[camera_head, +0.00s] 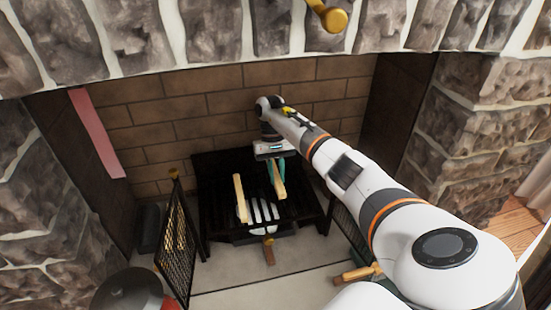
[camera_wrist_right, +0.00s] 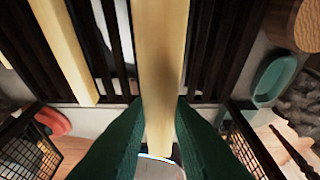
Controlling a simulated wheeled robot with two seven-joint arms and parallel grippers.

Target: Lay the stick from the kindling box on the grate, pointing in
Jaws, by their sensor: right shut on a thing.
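My right gripper (camera_head: 275,170) reaches into the fireplace and is shut on a pale wooden stick (camera_head: 279,188). In the right wrist view the teal fingers (camera_wrist_right: 160,128) grip the stick (camera_wrist_right: 160,50) from both sides, and it runs lengthwise along the bars. The stick is over the right part of the black grate (camera_head: 215,212); I cannot tell whether it touches the bars. A second pale stick (camera_head: 240,198) lies on the grate to its left, pointing inward, and also shows in the wrist view (camera_wrist_right: 64,48). My left gripper is not in view. I cannot clearly make out the kindling box.
A black mesh screen panel (camera_head: 176,240) stands at the left front of the grate. Another is partly hidden behind my right arm. Brick walls (camera_head: 165,110) enclose the hearth. A dark round pot (camera_head: 128,290) is at the lower left. Pale hearth floor (camera_head: 230,292) lies in front.

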